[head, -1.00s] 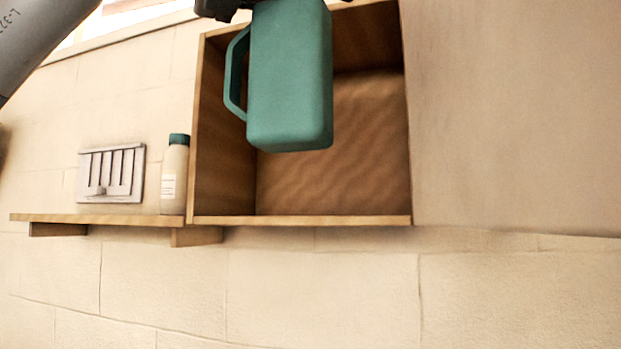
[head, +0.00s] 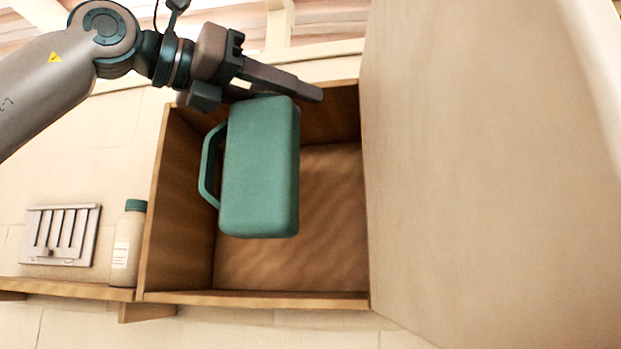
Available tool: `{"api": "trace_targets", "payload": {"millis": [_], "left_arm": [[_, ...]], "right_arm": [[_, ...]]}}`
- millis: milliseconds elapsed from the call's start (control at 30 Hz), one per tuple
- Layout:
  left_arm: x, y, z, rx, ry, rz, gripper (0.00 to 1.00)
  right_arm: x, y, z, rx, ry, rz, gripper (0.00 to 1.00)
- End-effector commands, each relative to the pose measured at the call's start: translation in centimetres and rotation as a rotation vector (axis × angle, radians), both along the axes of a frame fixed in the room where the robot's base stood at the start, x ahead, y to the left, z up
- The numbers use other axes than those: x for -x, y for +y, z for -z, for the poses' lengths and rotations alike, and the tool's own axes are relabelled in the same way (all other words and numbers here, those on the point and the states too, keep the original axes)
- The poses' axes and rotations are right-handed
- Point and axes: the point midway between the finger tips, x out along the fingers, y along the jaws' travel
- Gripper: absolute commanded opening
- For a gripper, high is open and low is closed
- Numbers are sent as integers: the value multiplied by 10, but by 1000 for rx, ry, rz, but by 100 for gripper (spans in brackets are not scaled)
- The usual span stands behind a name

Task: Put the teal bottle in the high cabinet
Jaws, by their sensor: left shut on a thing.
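The teal bottle (head: 260,170), a boxy jug with a handle on its left side, hangs upright in front of the high cabinet's opening. My left gripper (head: 275,92) is shut on the bottle's top end, with a finger reaching across above it. The high cabinet (head: 255,299) is an open wooden box on the wall. Its inside looks empty where I can see it; the bottle hides part of the back and left. I cannot tell whether the bottle's far side is inside the opening. My right gripper is not in view.
A large pale panel (head: 480,150), perhaps the open cabinet door, stands right of the opening. A wooden shelf (head: 70,289) to the left bears a cream bottle with a teal cap (head: 128,243), close to the cabinet's side.

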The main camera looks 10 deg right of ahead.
Motion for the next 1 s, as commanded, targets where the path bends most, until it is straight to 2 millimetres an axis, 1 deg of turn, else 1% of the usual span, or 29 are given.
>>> {"api": "trace_targets", "payload": {"millis": [33, 167, 500, 600, 800, 1000], "left_arm": [[-9, -4, -6, 2, 1, 0, 0], [-30, -13, -7, 3, 1, 1, 0], [-91, -39, -8, 3, 2, 1, 0], [-107, -45, -8, 4, 1, 1, 0], [-128, -54, -6, 3, 0, 0, 0], [-143, -60, -5, 4, -2, 1, 0]], "right_arm": [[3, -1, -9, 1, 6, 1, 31], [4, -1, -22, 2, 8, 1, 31], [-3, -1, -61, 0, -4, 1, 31], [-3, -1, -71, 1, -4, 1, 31], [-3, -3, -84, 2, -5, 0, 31], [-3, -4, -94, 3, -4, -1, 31]]}}
